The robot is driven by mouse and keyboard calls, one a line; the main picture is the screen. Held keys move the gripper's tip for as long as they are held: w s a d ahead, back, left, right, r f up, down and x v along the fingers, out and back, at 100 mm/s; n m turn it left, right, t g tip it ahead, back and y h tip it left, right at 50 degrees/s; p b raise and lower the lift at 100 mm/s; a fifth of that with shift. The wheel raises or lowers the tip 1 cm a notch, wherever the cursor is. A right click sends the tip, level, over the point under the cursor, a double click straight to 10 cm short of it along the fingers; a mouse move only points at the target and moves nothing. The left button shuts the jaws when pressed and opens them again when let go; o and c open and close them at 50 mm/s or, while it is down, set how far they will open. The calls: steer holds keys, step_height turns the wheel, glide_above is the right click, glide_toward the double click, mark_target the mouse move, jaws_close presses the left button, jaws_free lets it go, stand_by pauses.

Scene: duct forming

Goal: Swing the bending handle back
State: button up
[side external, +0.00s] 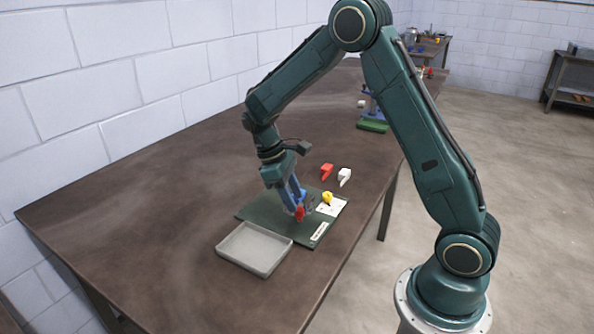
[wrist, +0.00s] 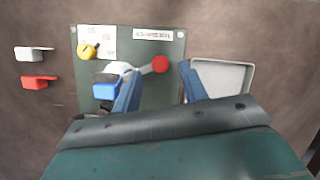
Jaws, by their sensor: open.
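The bending handle is a grey lever with a round red knob (wrist: 160,64), mounted on a dark green board (wrist: 150,95). In the wrist view the lever runs from the knob left to a pale round hub (wrist: 121,70). In the side view the red knob (side external: 300,214) shows right below my gripper (side external: 295,199). In the wrist view my gripper (wrist: 158,78) is open, with its blue fingers apart and the knob showing between and beyond them. I cannot tell how high the fingertips are above the knob. A blue block (wrist: 105,88) sits beside the hub, partly behind the left finger.
A yellow knob (wrist: 87,51) is on the board by a white sheet (wrist: 107,35). A grey tray (side external: 256,249) stands beside the board. A red piece (side external: 327,170) and a white piece (side external: 344,175) lie on the brown table (side external: 130,215), which is bare toward the wall.

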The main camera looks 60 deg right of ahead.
mark_target(300, 211)
steer(key=shift+x, duration=1.6)
jaws_close()
